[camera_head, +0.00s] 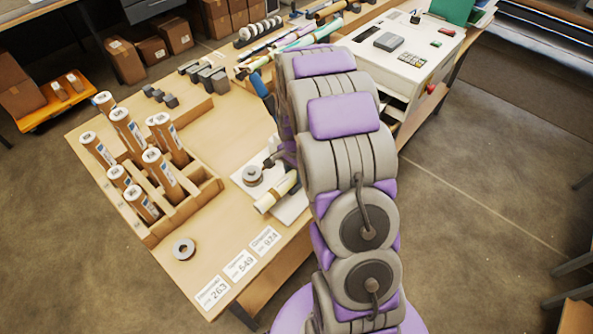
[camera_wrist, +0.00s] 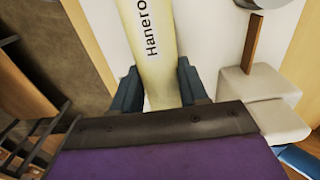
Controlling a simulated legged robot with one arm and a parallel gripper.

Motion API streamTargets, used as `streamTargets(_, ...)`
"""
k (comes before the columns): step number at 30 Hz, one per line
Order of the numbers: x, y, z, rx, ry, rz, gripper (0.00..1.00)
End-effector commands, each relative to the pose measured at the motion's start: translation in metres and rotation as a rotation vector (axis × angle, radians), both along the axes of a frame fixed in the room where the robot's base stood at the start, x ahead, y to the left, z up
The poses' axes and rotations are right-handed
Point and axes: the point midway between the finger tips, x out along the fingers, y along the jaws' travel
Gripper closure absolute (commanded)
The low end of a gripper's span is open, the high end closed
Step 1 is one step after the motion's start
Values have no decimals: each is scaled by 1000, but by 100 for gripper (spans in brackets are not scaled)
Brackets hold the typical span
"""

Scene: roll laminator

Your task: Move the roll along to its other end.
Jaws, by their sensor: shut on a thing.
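In the wrist view, a cream roll (camera_wrist: 150,45) with a printed label starting "Hanero" runs up between the two dark blue fingers of my gripper (camera_wrist: 157,85). The gripper is shut on the roll, with a finger on each side. In the head view, the cream roll (camera_head: 277,192) lies on a white board (camera_head: 291,207) at the table's near right edge. My arm covers part of the board and most of the gripper there. The roll's far end is cut off in the wrist view.
A wooden rack (camera_head: 209,190) holds several upright brown tubes left of the board. A grey ring (camera_head: 252,175) is on the board; another ring (camera_head: 184,249) lies on the front tabletop near number cards (camera_head: 239,265). A white machine (camera_head: 405,50) stands behind right.

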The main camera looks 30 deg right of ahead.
Motion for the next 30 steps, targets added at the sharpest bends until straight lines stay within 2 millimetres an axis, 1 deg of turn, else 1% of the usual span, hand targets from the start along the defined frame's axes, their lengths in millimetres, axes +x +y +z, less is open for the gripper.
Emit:
streamTargets(13, -1, 3, 1, 3, -1, 0, 95)
streamTargets(14, -1, 3, 1, 2, 0, 0, 56)
streamTargets(23, -1, 4, 1, 1, -1, 0, 27)
streamTargets(30, -1, 3, 1, 2, -2, 0, 27)
